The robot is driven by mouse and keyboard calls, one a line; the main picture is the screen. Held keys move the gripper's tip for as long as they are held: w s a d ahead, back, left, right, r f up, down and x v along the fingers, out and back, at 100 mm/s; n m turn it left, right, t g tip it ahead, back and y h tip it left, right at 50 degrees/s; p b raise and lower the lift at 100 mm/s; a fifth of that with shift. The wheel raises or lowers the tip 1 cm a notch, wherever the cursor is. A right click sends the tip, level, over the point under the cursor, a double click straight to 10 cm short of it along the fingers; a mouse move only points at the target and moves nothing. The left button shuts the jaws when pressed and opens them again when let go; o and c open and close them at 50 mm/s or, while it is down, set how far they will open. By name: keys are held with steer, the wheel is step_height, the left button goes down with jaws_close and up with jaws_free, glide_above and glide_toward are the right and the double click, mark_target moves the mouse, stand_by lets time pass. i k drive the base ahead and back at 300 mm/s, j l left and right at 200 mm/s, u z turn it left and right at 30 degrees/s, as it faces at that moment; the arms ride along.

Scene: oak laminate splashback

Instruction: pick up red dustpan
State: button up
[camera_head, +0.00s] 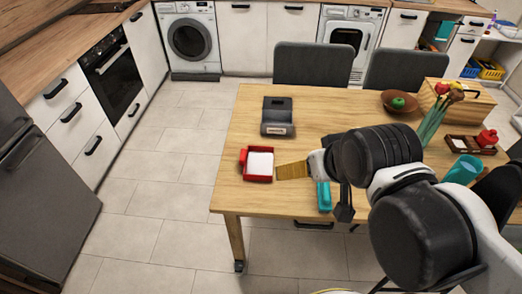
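A red, shallow, tray-like thing (258,179), which I take as the red dustpan, lies near the left edge of the wooden table. A white area fills its inside, and a small red part sticks out at its left. My gripper (344,206) is to its right, over the front part of the table, apart from it. My arm's dark joints hide much of the gripper, so I cannot tell whether its fingers are open or shut. A tan, flat thing (293,170) shows between the red thing and my arm's end; I cannot tell if my gripper touches it.
A dark grey device (278,116) stands behind the red thing. A teal thing (324,196) is beside my gripper. Chairs (313,64) line the back. Floor is clear at left.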

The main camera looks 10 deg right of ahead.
mark_target(257, 161)
steer(key=i+j+z, duration=0.2)
steer(key=j, duration=0.2)
steer(key=j+z, duration=0.15)
steer(key=j, duration=0.25)
steer(key=i+j+z, duration=0.2)
steer(key=j, duration=0.25)
steer(key=k, duration=0.1)
